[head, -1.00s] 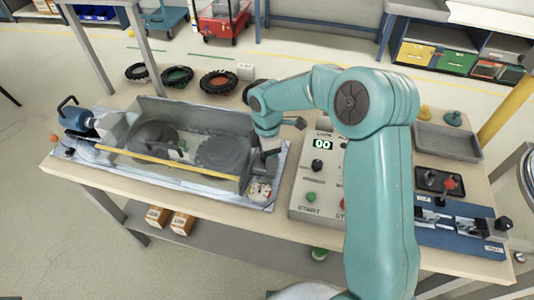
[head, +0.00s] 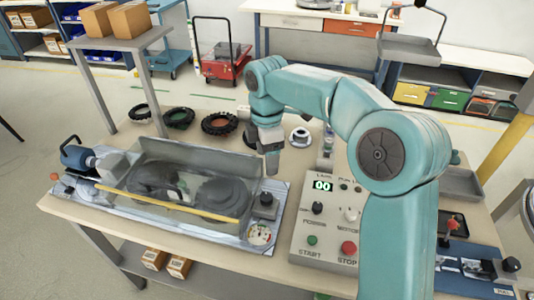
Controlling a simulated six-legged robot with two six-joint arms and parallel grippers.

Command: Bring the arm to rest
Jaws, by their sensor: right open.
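My right arm comes in from the lower right and arches over the control box. Its gripper (head: 271,163) points down above the bench, near the right end of the clear-covered machine (head: 190,190). The gripper is small in the view; its jaws are open and nothing shows between them. It looks apart from the black knob (head: 265,200) below it. My left gripper is not in view.
The control box (head: 325,225) shows 00, with a green START button (head: 312,240) and a red STOP button (head: 348,248). A gauge (head: 260,234) sits at the machine's corner. Several black rings (head: 219,123) lie behind. A grey tray (head: 460,184) is partly hidden by my arm.

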